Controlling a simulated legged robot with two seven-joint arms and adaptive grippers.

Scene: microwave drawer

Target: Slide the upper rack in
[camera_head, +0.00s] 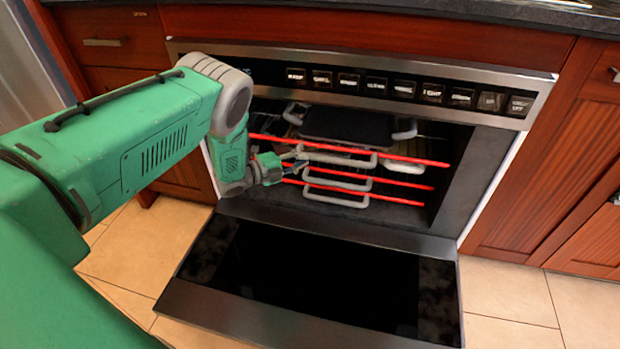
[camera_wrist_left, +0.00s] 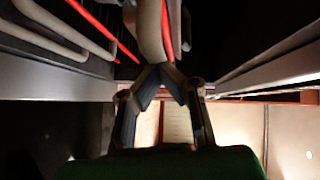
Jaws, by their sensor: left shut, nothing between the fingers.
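The oven (camera_head: 490,170) stands open with several racks inside, each with a red front bar. The upper rack (camera_head: 410,159) has the highest red bar and a grey loop handle (camera_head: 345,160). My left gripper (camera_head: 300,158) is shut and empty at the left part of the racks' front, beside the handles. In the left wrist view, its closed fingertips (camera_wrist_left: 161,72) are right at the end of a grey handle (camera_wrist_left: 151,30); I cannot tell whether they touch it. My right gripper is not in view.
The oven door (camera_head: 310,275) is folded down in front, with nothing on it. A dark pan (camera_head: 348,125) with grey handles sits inside above the upper bar. The control panel (camera_head: 390,85) overhangs the opening. Wooden cabinets (camera_head: 545,180) flank the oven.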

